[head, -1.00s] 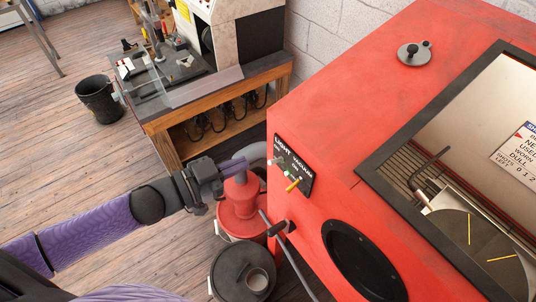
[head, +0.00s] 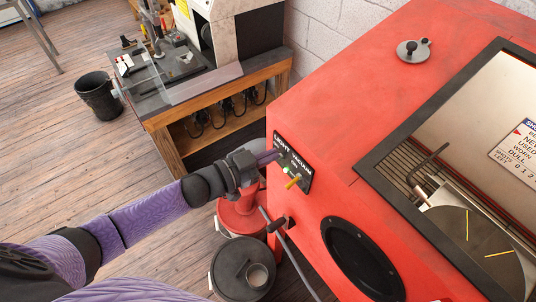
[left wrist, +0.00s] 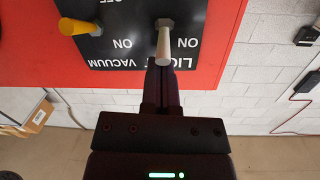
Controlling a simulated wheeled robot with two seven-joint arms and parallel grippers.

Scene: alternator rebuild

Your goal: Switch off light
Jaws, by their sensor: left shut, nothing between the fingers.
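The light switch is a pale toggle (left wrist: 163,45) on a black panel (left wrist: 130,40) marked LIGHT and VACUUM, fixed to the red cabinet. In the head view the panel (head: 306,168) is partly covered by my left gripper (head: 277,155). My left gripper is shut and empty, with its fingertips at the panel's left part. In the left wrist view the gripper (left wrist: 161,78) lies just below the pale toggle's tip and overlaps it or nearly so. I cannot tell whether they touch. My right gripper is not in view.
A yellow vacuum toggle (head: 293,182) sits close beside the light switch. The red cabinet (head: 335,90) has a window and a round black port (head: 360,258). A red canister (head: 238,216) and a dark bucket (head: 243,270) stand below. A wooden bench (head: 215,110) is behind.

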